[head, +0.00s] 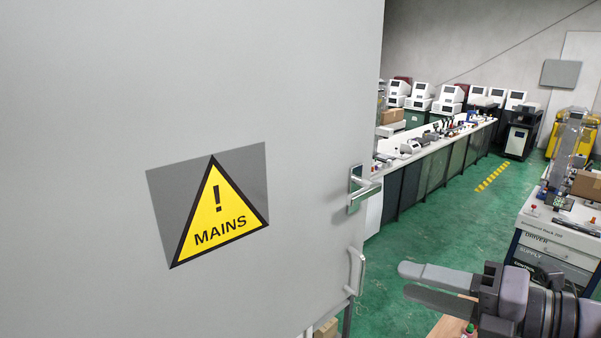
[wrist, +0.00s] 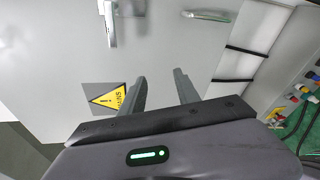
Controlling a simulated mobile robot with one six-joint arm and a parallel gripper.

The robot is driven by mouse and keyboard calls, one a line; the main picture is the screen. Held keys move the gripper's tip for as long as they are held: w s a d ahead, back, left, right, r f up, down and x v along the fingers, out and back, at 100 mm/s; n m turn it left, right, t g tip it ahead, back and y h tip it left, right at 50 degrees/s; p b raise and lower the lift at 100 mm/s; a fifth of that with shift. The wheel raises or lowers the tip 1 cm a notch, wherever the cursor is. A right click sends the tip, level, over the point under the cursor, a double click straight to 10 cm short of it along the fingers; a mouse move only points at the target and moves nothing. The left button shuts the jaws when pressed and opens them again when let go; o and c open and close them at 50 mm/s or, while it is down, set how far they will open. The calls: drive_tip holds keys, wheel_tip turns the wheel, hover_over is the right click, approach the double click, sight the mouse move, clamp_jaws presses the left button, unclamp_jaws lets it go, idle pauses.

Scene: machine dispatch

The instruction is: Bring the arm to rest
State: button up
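My gripper (head: 406,281) points left from the lower right of the head view, in front of the grey cabinet door (head: 300,80). Its two fingers are apart, with nothing between them. In the wrist view, the gripper (wrist: 160,75) shows both fingers spread, with the pale door surface beyond them. The rest of my arm runs off the right edge of the head view.
The door has a yellow MAINS warning sign (head: 217,214), a lever handle (head: 363,188) and a lower pull handle (head: 355,272) near my fingertips. A long workbench (head: 430,160) and a cart (head: 560,245) stand beyond. Green floor (head: 440,225) lies open between them.

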drive_tip(key=s+a+f+n+g+h+b, duration=0.15)
drive_tip(key=a+f+n+b, duration=0.3)
drive_tip(key=f, duration=0.55)
drive_tip(key=s+a+f+n+g+h+b, duration=0.1)
drive_tip(key=s+a+f+n+g+b, duration=0.2)
drive_tip(key=f+n+b, duration=0.45)
drive_tip(key=s+a+f+n+g+h+b, duration=0.1)
drive_tip(key=s+a+f+n+g+b, duration=0.2)
drive_tip(key=f, duration=0.8)
wheel_tip(320, 180, down, 21)
drive_tip(key=s+n+t+h+b, duration=0.2)
drive_tip(key=n+h+b, duration=0.3)
drive_tip(key=n+b, duration=1.4)
drive_tip(key=n, duration=0.3)
drive_tip(key=shift+a+r+h, duration=0.2)
drive_tip(key=shift+a+h, duration=0.1)
drive_tip(key=shift+h, duration=0.05)
drive_tip(key=shift+b, duration=0.3)
drive_tip(key=shift+c, duration=0.7)
